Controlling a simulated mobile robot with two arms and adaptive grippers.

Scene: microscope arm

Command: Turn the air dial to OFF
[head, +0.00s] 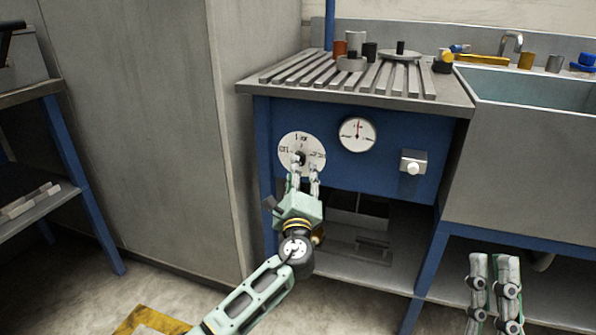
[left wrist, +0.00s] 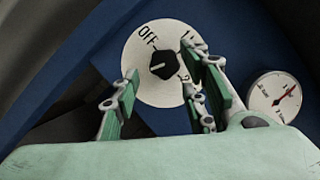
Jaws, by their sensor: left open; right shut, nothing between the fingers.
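The air dial (head: 289,146) is a round white plate on the blue front panel, with black markings and a dark knob at its centre. In the left wrist view the word OFF shows at the upper left of the dial plate (left wrist: 138,62), and the black knob (left wrist: 164,64) shows a light pointer mark toward the left. My left gripper (head: 303,170) is open in front of the dial, its fingers (left wrist: 156,88) either side of the knob's lower part in the picture. I cannot tell whether they touch it. My right gripper (head: 495,262) is shut and empty at the lower right, away from the panel.
A pressure gauge (head: 357,134) sits right of the dial, and a square switch with a pale knob (head: 413,163) further right. A slatted worktop (head: 300,82) overhangs the panel, holding several small items. A grey cabinet wall (head: 180,130) stands left; a sink (head: 530,90) is right.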

